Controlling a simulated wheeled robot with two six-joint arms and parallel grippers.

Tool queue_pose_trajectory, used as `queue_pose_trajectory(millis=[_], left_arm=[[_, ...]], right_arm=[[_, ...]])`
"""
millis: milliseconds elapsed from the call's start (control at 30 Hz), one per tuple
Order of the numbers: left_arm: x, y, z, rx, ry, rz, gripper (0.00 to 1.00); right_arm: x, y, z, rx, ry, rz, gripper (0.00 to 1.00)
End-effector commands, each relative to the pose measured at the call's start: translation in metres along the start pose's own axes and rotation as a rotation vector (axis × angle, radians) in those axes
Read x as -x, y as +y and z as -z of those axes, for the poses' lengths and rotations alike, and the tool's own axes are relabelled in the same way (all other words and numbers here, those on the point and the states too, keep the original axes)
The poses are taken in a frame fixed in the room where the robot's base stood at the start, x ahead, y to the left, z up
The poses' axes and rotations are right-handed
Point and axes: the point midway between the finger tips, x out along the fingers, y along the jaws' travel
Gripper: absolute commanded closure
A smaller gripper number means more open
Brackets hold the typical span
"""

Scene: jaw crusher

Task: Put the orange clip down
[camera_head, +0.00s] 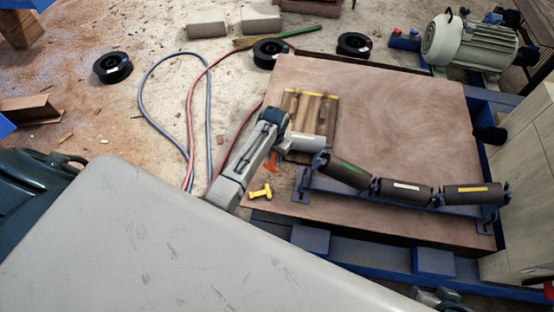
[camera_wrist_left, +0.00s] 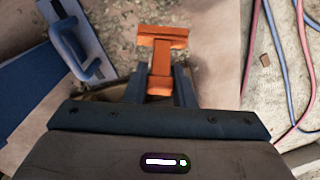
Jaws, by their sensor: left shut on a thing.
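The orange clip (camera_head: 271,163) shows just below my left wrist in the head view, near the left edge of the brown board. In the left wrist view the orange clip (camera_wrist_left: 162,55) is T-shaped, with its stem between the two dark fingers of my left gripper (camera_wrist_left: 160,90), which is shut on it. Gritty ground or board lies beyond it; I cannot tell whether the clip touches a surface. The arm hides most of the fingers in the head view. A yellow clip (camera_head: 261,191) lies apart, just below the orange one.
The brown board (camera_head: 395,105) carries a blue roller frame (camera_head: 350,196) with dark rollers, and a small wooden pallet (camera_head: 313,110). Blue and red hoses (camera_head: 208,110) lie left of it. The board's upper right is clear. A motor (camera_head: 468,45) stands at the back right.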

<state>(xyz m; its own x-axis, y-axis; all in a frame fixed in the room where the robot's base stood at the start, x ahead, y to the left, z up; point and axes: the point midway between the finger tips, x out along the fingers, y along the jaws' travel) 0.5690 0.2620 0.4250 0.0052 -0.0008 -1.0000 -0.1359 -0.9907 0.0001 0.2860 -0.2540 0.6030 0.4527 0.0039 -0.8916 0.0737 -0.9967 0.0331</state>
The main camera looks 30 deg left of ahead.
Motion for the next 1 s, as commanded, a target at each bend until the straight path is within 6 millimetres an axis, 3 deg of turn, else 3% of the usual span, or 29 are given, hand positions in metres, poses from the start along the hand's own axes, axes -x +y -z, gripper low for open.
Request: queue_pose_trajectory(millis=[233,667,700,767,800,1000], left_arm=[[-0.034,0.0,-0.001,-0.001,-0.002,0.0,1.0],[-0.041,0.0,0.0,-0.001,0.0,0.0,1.0],[-0.04,0.0,0.0,-0.001,0.0,0.0,0.71],[-0.04,0.0,0.0,-0.001,0.0,0.0,0.6],[-0.04,0.0,0.0,-0.001,0.0,0.0,0.55],[-0.04,0.0,0.0,-0.001,0.0,0.0,0.55]], right_arm=[[-0.012,-0.007,0.001,-0.015,0.069,0.029,0.65],[-0.012,-0.008,0.003,-0.018,0.087,0.034,0.65],[-0.012,-0.009,0.003,-0.018,0.088,0.034,0.65],[-0.012,-0.008,0.003,-0.018,0.087,0.034,0.65],[-0.012,-0.008,0.003,-0.018,0.087,0.034,0.65],[-0.012,-0.008,0.003,-0.018,0.087,0.034,0.65]])
